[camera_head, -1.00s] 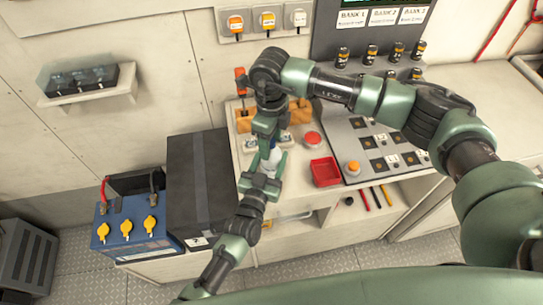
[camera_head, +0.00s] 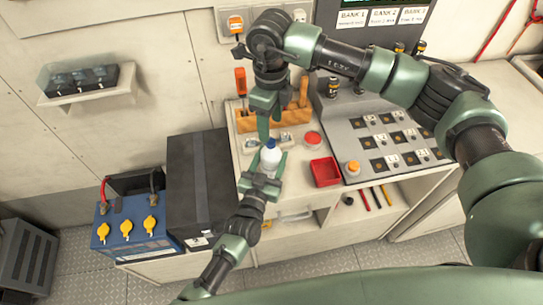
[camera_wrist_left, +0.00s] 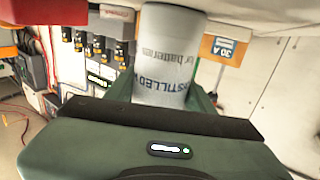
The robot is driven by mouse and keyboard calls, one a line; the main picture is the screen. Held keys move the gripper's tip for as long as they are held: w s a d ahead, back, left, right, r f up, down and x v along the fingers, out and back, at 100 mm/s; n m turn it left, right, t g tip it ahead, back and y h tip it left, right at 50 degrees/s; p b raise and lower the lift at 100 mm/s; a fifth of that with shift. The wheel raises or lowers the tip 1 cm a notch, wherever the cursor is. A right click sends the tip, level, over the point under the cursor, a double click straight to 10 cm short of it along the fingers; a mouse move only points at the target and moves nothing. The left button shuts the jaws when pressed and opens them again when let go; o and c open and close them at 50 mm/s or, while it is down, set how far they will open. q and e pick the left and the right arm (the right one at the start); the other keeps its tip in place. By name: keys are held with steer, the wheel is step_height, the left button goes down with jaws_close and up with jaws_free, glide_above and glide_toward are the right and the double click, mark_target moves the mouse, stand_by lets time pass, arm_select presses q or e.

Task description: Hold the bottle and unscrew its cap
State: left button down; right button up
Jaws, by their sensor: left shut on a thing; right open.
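A small white bottle (camera_head: 268,157) stands upright over the front part of the counter, with a bluish cap (camera_head: 271,144) at its top. My left gripper (camera_head: 264,171) is shut around the bottle's lower body. In the left wrist view the white bottle (camera_wrist_left: 168,50) shows printed text reading "DISTILLED" and "for batteries"; its top is out of that picture. My right gripper (camera_head: 266,122) points down above the bottle, open and apart from the cap. Its two fingers partly overlap in the head view, and I see nothing between them.
A red tray (camera_head: 325,172) and a red button (camera_head: 312,138) are right of the bottle. A wooden tool rack (camera_head: 246,122) stands behind. A black box (camera_head: 200,182) and a blue battery (camera_head: 132,228) are at left. A sloped switch panel (camera_head: 345,128) is at right.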

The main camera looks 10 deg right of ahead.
steer(key=shift+r, duration=0.2)
arm_select(q)
steer(key=shift+c, duration=2.3)
jaws_free()
steer(key=shift+s, duration=0.1)
steer(key=v, duration=1.2)
